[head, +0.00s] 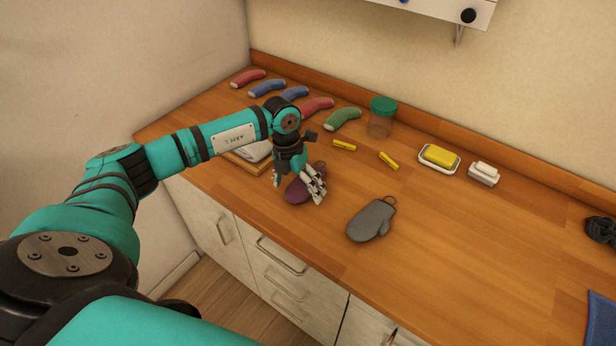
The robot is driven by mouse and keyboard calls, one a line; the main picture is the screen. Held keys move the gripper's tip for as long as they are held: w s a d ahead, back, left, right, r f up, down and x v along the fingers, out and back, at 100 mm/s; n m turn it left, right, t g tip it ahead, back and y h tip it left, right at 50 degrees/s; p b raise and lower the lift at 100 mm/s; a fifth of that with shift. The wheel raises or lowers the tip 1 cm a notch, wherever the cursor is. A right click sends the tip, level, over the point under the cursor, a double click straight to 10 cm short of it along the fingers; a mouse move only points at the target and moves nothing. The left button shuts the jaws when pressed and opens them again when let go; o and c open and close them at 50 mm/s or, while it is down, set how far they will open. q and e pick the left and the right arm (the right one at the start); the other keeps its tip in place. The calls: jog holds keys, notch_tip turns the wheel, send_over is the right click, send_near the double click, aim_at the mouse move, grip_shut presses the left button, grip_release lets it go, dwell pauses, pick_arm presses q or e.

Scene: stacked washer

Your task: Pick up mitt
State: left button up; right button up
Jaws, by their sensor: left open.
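A grey mitt (371,220) with a hanging loop lies flat on the wooden counter, right of my left gripper. A purple mitt (297,192) lies on the counter under my left gripper, which partly hides it. My left gripper (298,191) points down over the purple mitt with its fingers spread and open. I cannot tell whether the fingers touch the mitt. My right gripper is not in view.
Rolled cloths in red, blue and green (343,119) line the back left of the counter (450,250). A green-lidded jar (381,117), yellow clips (388,160), a sponge in a dish (439,158) and a white brush (484,173) stand behind. The right middle is clear.

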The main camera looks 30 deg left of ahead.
pick_arm(q)
jog(key=shift+d+f, duration=0.1)
jog(key=shift+f, duration=0.8)
jog(key=c, duration=1)
jog(key=shift+c, duration=0.2)
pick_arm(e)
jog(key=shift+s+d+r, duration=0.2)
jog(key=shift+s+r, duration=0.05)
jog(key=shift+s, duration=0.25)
pick_arm(q)
jog(key=shift+r, duration=0.1)
jog(key=shift+r+b, duration=0.4)
jog(key=shift+r, duration=0.2)
notch_tip(320, 180, up, 2)
jog(key=shift+r+b, duration=0.1)
jog(key=shift+b, duration=0.45)
jog(key=s+d+r+b, duration=0.1)
jog(key=s+d+b, duration=0.3)
jog(key=s, duration=1)
jog(key=shift+s+d+r, duration=0.2)
jog(key=shift+d+r, duration=0.05)
jog(key=shift+d, duration=1.35)
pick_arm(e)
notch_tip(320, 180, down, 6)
